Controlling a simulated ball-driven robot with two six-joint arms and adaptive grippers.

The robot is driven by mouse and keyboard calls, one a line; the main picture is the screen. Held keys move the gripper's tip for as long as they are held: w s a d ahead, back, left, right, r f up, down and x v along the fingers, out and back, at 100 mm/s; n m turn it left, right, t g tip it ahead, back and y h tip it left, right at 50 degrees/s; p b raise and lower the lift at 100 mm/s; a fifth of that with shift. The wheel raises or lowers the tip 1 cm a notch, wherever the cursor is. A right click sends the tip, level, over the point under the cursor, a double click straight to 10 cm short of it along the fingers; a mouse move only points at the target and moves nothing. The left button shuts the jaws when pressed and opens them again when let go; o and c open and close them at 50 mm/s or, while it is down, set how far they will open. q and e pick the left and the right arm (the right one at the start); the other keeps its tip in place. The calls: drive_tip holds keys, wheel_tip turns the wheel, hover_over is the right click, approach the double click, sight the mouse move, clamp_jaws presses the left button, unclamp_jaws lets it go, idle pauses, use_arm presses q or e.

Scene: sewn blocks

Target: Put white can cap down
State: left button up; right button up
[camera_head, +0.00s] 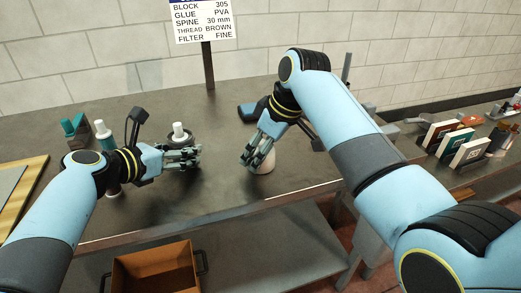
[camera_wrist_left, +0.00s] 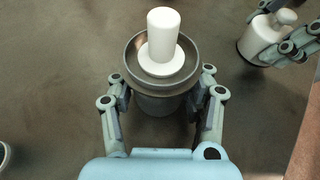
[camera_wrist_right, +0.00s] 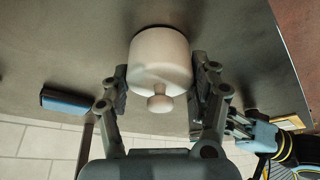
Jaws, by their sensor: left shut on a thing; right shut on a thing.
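A grey can (camera_wrist_left: 160,101) with a flared rim has a white flanged piece with a tall round post (camera_wrist_left: 163,42) on top of it. In the head view this white post (camera_head: 178,130) stands up above my left gripper (camera_head: 190,156). My left gripper (camera_wrist_left: 163,101) is shut around the grey can's side. A white knobbed can (camera_wrist_right: 160,60) is between the fingers of my right gripper (camera_wrist_right: 159,92), which is shut on it. In the head view this white can (camera_head: 265,161) appears to stand on the table, partly hidden by the fingers.
The grey table (camera_head: 225,188) is clear between the two grippers. A white bottle (camera_head: 103,133) and teal blocks (camera_head: 73,124) stand at the left. A dark blue object (camera_wrist_right: 65,103) lies behind my right gripper. Books (camera_head: 468,153) stand in a rack at the right. An orange-brown bin (camera_head: 155,272) is below the table.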

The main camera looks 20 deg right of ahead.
drive_tip(key=shift+f, duration=0.1)
drive_tip(key=o, duration=0.9)
drive_tip(key=v, duration=1.2)
use_arm(q)
drive_tip(key=o, duration=1.3)
drive_tip(key=shift+c, duration=0.2)
